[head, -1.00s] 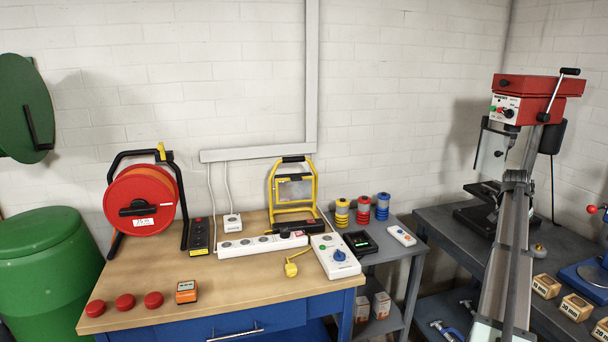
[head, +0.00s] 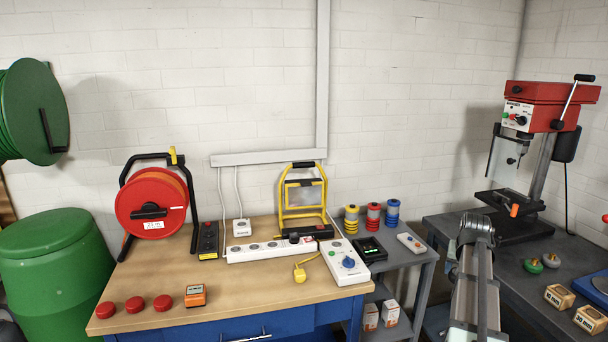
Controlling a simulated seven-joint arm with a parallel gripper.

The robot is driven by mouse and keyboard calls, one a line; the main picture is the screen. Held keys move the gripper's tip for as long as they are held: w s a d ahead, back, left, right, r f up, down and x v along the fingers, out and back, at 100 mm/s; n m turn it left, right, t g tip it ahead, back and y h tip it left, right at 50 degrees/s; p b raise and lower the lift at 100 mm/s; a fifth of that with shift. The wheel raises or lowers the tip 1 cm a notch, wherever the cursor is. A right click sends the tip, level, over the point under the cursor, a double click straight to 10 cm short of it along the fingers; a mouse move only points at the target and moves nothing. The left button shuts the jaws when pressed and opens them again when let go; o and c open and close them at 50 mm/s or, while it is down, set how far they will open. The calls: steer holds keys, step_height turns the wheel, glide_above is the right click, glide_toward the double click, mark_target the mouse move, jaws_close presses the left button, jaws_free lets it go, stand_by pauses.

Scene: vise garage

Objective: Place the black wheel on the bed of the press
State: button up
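The press (head: 550,107) is a red-headed drill press standing at the back of the dark right-hand bench. Its bed (head: 498,203) is black, with a small orange piece (head: 514,211) at its front edge. I cannot make out a black wheel in this view. My arm rises from the bottom edge, left of and in front of the press, and covers part of the bench. I cannot make out my gripper's fingers.
Two small knobbed discs, one green (head: 533,265) and one greyish (head: 551,260), lie on the right bench (head: 510,255). Labelled wooden blocks (head: 559,297) and a blue tool (head: 600,287) are nearby. The wooden workbench (head: 240,300) holds a red cable reel (head: 150,207) and power strips.

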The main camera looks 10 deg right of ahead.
steer(key=w+a+f+n+y, duration=0.1)
steer(key=a+f+n, duration=0.1)
steer(key=a, duration=1.4)
steer(key=w+a+f+n+y, duration=0.1)
steer(key=w+a+f+n, duration=0.1)
steer(key=a, duration=1.3)
steer(key=w+a+f+n+t, duration=0.1)
steer(key=a+n, duration=0.3)
steer(key=a, duration=1.2)
steer(key=shift+w+a+f+y, duration=0.2)
steer(key=shift+w+f, duration=0.15)
steer(key=shift+f, duration=0.1)
steer(key=shift+w+a+f+y, duration=0.2)
steer(key=shift+w+f, duration=0.1)
steer(key=shift+f, duration=0.1)
steer(key=shift+d, duration=0.1)
step_height(320, 180, up, 14)
steer(key=m+g+h, duration=0.2)
steer(key=m+h, duration=0.2)
steer(key=m, duration=0.7)
glide_above(521, 278)
steer(key=f, duration=0.3)
steer(key=s+a+f, duration=0.1)
steer(key=f, duration=0.1)
steer(key=shift+a+f, duration=0.1)
steer(key=shift+f, duration=2.55)
